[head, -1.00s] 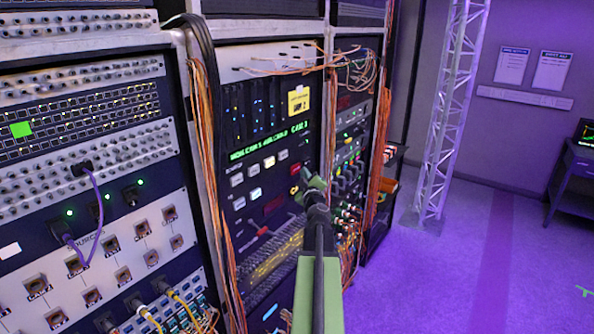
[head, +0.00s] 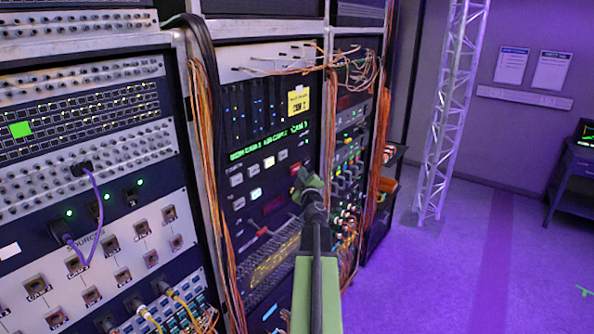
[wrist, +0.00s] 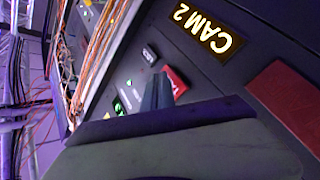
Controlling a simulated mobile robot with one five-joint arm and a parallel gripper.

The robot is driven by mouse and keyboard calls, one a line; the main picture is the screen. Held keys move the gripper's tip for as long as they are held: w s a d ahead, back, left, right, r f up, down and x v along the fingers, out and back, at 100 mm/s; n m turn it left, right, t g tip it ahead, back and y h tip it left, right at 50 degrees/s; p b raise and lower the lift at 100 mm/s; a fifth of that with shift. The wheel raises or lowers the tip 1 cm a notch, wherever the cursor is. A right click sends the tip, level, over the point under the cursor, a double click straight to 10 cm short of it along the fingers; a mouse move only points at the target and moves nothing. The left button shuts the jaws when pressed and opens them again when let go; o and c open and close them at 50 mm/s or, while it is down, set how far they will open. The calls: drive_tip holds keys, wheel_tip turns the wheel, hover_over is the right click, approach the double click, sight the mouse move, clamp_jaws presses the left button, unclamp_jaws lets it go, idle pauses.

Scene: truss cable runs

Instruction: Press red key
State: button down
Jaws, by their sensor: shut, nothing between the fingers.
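My gripper (head: 299,180) is shut and empty, with its tips at the right part of the dark control panel (head: 288,225). In the wrist view the fingers (wrist: 157,88) point at a small red key (wrist: 176,82) and overlap its near edge. I cannot tell whether they touch it.
A larger red block (wrist: 288,105) and an amber CAM 2 label (wrist: 205,28) lie near the red key in the wrist view. Orange cable bundles (head: 205,150) hang left of the panel. Open floor (head: 455,270) and a truss column (head: 450,120) are to the right.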

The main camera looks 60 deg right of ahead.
drive_tip(key=shift+w, duration=0.45)
idle(0.3)
drive_tip(key=shift+s, duration=0.9)
drive_tip(key=s, duration=0.5)
idle(0.9)
